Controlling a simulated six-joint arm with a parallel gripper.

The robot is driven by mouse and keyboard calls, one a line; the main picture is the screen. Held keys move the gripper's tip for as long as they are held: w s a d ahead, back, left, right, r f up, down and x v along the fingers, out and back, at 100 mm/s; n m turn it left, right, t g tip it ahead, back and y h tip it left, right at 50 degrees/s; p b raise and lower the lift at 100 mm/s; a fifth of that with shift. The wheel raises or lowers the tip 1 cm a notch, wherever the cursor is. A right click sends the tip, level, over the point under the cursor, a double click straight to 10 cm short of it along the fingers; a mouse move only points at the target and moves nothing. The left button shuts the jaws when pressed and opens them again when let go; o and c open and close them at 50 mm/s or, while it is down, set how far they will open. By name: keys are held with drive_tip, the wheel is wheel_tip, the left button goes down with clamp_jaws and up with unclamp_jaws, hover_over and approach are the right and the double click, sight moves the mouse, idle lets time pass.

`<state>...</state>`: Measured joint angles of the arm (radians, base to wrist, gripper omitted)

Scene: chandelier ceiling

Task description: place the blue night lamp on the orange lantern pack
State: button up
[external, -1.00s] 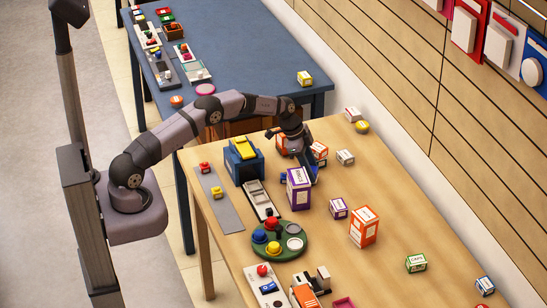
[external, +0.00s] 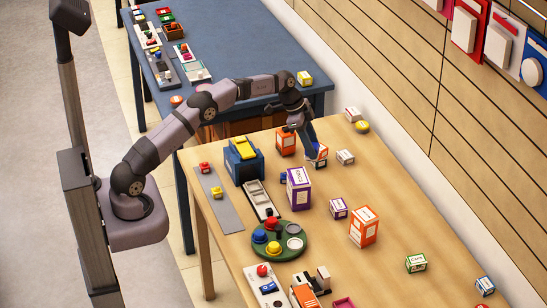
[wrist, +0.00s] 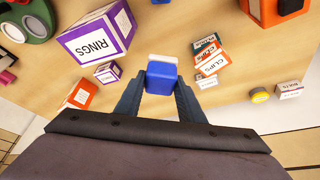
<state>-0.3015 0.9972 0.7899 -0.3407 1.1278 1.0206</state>
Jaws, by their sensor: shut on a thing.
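The blue night lamp, a small blue block with a pale top (wrist: 163,75), is between the fingertips of my gripper (wrist: 162,85) in the wrist view. My gripper is shut on it. In the external view my gripper (external: 309,143) points down above the far part of the wooden table, near a clips box; the lamp is hard to make out there. One orange box (external: 286,143) stands just left of my gripper and also shows at the top of the wrist view (wrist: 262,10). Another orange box (external: 363,228) stands farther right. I cannot read which is the lantern pack.
A purple rings box (external: 298,190) stands in front of my gripper, with a small purple box (external: 339,208) to its right. A green round tray (external: 279,245) is nearer.

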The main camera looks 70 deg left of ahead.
drive_tip(key=shift+d+r, duration=0.25)
drive_tip(key=d+r+m+g+p, duration=0.1)
drive_tip(key=d+m+p, duration=0.15)
drive_tip(key=d, duration=0.75)
drive_tip(key=d+r+m+h+p, duration=0.15)
drive_tip(key=d+p, duration=0.25)
drive_tip(key=d, duration=0.6)
drive_tip(key=d+r+m+g+p, duration=0.15)
drive_tip(key=d+p, duration=0.25)
drive_tip(key=d, duration=0.6)
drive_tip(key=w+r+n+t+y, duration=0.2)
drive_tip(key=w+r+n+t, duration=0.1)
drive_tip(key=r+n, duration=0.3)
drive_tip(key=shift+w+a+r+n+p, duration=0.25)
drive_tip(key=shift+w+r+n+p, duration=0.2)
drive_tip(key=shift+n, duration=0.2)
drive_tip(key=shift+w+a+n+y, duration=0.15)
drive_tip(key=shift+n+y, duration=0.1)
drive_tip(key=shift+n, duration=0.15)
drive_tip(key=shift+a+r+n, duration=0.1)
drive_tip(key=shift+a+n, duration=0.05)
drive_tip(key=shift+n, duration=0.25)
drive_tip(key=shift+a+n+y, duration=0.2)
drive_tip(key=shift+n+y, duration=0.6)
drive_tip(key=shift+n, duration=1)
